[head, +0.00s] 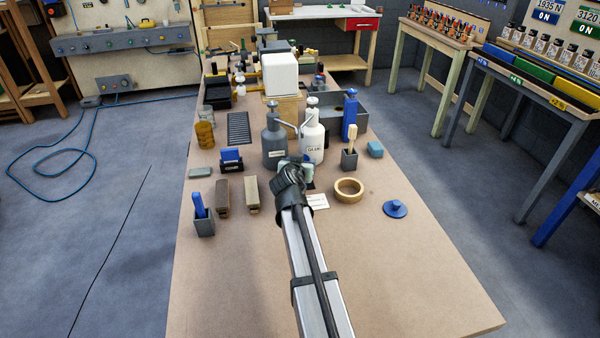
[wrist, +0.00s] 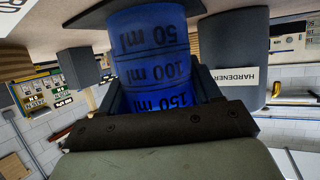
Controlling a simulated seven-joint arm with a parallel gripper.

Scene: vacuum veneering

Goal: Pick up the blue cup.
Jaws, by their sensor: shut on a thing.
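The blue cup (wrist: 150,45) fills the middle of the wrist view, which is upside down. It has dark marks for 50, 100 and 150 ml. My gripper (wrist: 155,82) is shut on the cup, with a dark finger on each side. The cup's base is at a dark flat plate (wrist: 85,17); I cannot tell whether they touch. In the head view my gripper (head: 293,172) is over the table in front of the bottles, and my arm hides the cup there.
The grey hardener bottle (wrist: 228,50) stands close beside the cup. In the head view a white glue bottle (head: 312,143), a wooden ring (head: 349,190), a brush holder (head: 349,160) and a blue knobbed disc (head: 395,209) are nearby. The table's front (head: 420,280) is clear.

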